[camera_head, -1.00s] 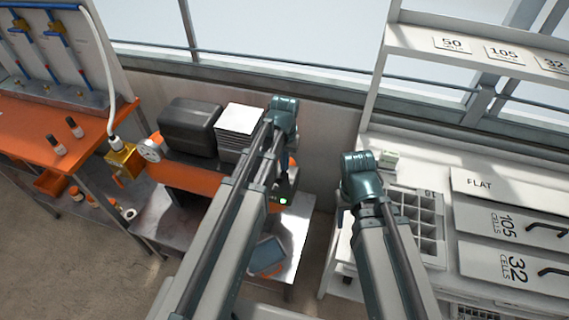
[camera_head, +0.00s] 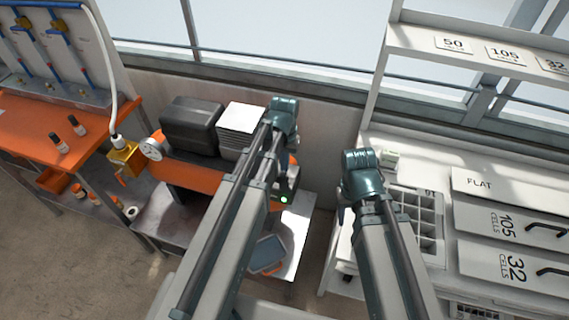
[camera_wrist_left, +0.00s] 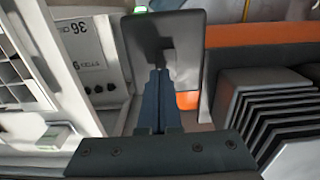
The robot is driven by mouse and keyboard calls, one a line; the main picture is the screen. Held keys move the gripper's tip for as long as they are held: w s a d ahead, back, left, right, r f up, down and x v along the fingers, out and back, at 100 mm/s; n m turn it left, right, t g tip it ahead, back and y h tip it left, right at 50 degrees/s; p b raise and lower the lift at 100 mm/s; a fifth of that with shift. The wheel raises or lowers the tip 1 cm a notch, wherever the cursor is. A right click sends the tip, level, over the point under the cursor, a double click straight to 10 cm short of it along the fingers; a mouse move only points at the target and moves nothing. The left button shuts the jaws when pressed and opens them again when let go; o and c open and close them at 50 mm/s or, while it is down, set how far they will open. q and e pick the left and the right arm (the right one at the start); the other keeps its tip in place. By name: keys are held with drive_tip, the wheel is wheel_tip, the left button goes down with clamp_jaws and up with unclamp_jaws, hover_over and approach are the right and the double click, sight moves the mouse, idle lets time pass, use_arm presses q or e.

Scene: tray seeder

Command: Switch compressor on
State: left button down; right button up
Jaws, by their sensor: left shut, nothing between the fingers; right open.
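The compressor has an orange tank (camera_head: 188,178), a dark motor housing (camera_head: 190,127) and a round gauge (camera_head: 151,149). At its right end a green light (camera_head: 284,199) shows by a dark box. In the left wrist view the dark switch box (camera_wrist_left: 188,38) has a green light (camera_wrist_left: 140,8) at its far edge. My left gripper (camera_wrist_left: 158,73) is shut and empty, its fingertips in front of the box's recessed face; contact cannot be told. In the head view my left arm hides most of that gripper. My right gripper (camera_head: 344,212) is largely hidden behind its wrist by the white bench.
A finned block (camera_head: 240,122) sits beside the motor housing. A white hose (camera_head: 101,65) runs to a brass fitting (camera_head: 125,158) at left. An orange bench (camera_head: 30,125) stands left. A white bench with a cell tray (camera_head: 420,225) and labelled plates stands right.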

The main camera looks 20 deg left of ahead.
use_arm(q)
wheel_tip(320, 180, up, 14)
drive_tip(key=w+p, duration=0.3)
drive_tip(key=p, duration=1)
drive_tip(key=shift+f, duration=0.2)
drive_tip(key=s+d+f+m+b, duration=0.1)
drive_tip(key=s+d+f+b, duration=0.1)
drive_tip(key=s, duration=0.3)
drive_tip(key=s+d+f+m+b, duration=0.1)
drive_tip(key=s+d+f+b, duration=0.1)
drive_tip(key=s, duration=0.4)
drive_tip(key=s+d+f+m+y+b, duration=0.1)
drive_tip(key=s+d+f+b, duration=0.2)
drive_tip(key=s+d, duration=0.2)
drive_tip(key=shift+s+d+f, duration=0.2)
drive_tip(key=shift+s+d, duration=0.1)
drive_tip(key=shift+d, duration=0.25)
